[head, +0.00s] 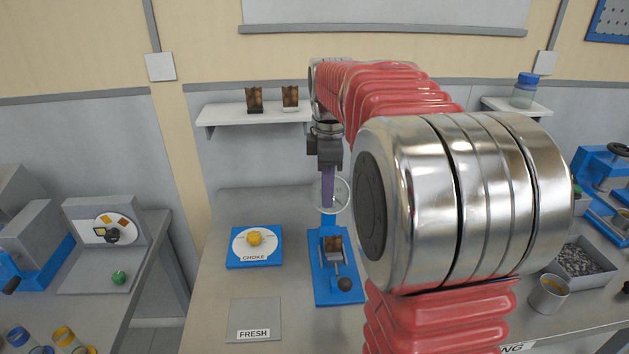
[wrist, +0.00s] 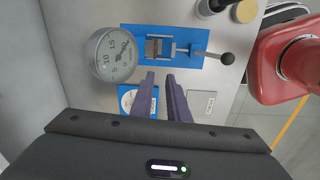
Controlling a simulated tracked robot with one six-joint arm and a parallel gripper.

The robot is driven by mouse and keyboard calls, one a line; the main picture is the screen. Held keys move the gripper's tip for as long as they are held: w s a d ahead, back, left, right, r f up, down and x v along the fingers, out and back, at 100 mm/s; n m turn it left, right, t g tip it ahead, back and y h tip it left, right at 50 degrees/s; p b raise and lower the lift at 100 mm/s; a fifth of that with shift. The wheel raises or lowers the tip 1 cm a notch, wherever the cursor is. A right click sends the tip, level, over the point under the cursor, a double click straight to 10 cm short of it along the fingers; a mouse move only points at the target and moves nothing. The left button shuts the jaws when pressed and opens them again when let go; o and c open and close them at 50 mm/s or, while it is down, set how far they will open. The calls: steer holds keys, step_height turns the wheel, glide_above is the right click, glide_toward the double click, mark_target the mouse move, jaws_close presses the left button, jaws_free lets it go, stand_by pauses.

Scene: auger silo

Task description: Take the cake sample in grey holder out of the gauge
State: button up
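The gauge (head: 340,293) is a blue stand on the bench with a round dial at its back; the dial faces up in the wrist view (wrist: 112,55). A brown cake sample (head: 333,243) sits in the gauge, in front of a screw clamp with a black knob; it also shows in the wrist view (wrist: 153,48). Its holder looks greyish but is too small to tell clearly. My gripper (head: 327,205) points down above the back of the gauge, near the dial. In the wrist view its purple fingers (wrist: 160,76) are apart with nothing between them, clear of the sample.
A blue CHOKE panel (head: 246,262) with a yellow knob lies left of the gauge. A grey FRESH pad (head: 255,312) is in front of it. Two more brown samples, one (head: 254,100) in a dark holder, one (head: 290,98) in a pale holder, stand on the wall shelf (head: 230,113).

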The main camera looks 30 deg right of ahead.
mark_target(332, 236)
steer(key=shift+w+d+f+n, duration=0.2)
steer(key=shift+w+d+n, duration=0.05)
steer(key=shift+d, duration=0.35)
steer(key=shift+w+d+f+n, duration=0.2)
steer(key=shift+d+n, duration=0.05)
steer(key=shift+d, duration=0.35)
steer(key=shift+f, duration=0.15)
step_height(332, 236, down, 14)
steer(key=shift+r, duration=0.25)
steer(key=shift+c, duration=0.2)
jaws_close()
steer(key=shift+s+a, duration=0.3)
steer(key=shift+s, duration=0.25)
stand_by(0.5)
steer(key=shift+r, duration=0.15)
